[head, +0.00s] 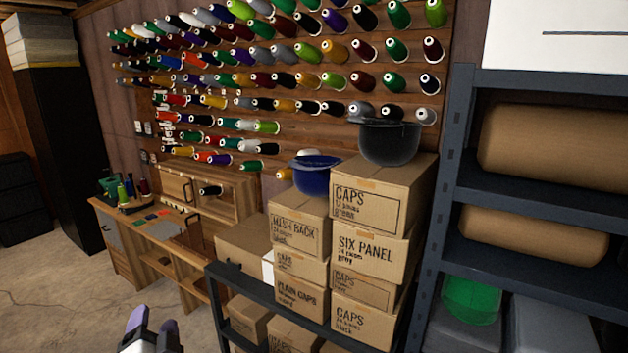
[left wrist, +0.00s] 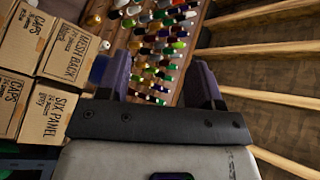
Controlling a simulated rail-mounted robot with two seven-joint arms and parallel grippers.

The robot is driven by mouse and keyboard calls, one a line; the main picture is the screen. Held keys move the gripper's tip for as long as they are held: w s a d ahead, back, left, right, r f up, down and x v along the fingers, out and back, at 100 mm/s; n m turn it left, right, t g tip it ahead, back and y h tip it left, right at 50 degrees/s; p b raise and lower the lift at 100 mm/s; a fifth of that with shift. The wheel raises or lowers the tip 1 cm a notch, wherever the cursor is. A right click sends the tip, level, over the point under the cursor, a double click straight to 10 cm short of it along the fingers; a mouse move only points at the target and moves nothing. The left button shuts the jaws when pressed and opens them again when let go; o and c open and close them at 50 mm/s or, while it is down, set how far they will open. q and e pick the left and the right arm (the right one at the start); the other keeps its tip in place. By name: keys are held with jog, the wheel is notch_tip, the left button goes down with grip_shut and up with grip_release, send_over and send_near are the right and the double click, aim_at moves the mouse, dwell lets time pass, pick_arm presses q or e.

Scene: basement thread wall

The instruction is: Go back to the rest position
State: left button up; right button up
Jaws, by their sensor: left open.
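My left gripper (head: 152,330) shows at the bottom edge of the head view, left of centre, with its two purple-tipped fingers apart. In the left wrist view its fingers (left wrist: 162,85) stand wide apart with nothing between them. The thread wall and boxes lie beyond it, and it touches nothing that I can see. My right gripper is in neither view.
A dark metal rack (head: 262,297) with stacked cap boxes (head: 378,248) stands ahead. Shelving (head: 456,150) with brown rolls is at right. A wooden workbench (head: 150,240) stands under the thread wall (head: 290,55). The floor (head: 60,300) at left is clear apart from a thin cable.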

pick_arm(q)
jog(key=s+d+f+n+g+h, duration=0.35)
jog(key=s+f+g, duration=0.35)
jog(key=s+f, duration=1.05)
jog(key=s+d+f+n+g+h, duration=0.3)
jog(key=s+f+g, duration=0.5)
jog(key=s+f, duration=1)
notch_tip(320, 180, up, 27)
jog(key=s+d+m+p, duration=0.1)
jog(key=s+p, duration=0.1)
jog(key=p, duration=2.2)
jog(key=shift+s+t+h, duration=0.2)
jog(key=shift+t+h, duration=0.1)
jog(key=shift+h, duration=0.15)
jog(key=shift+m, duration=0.25)
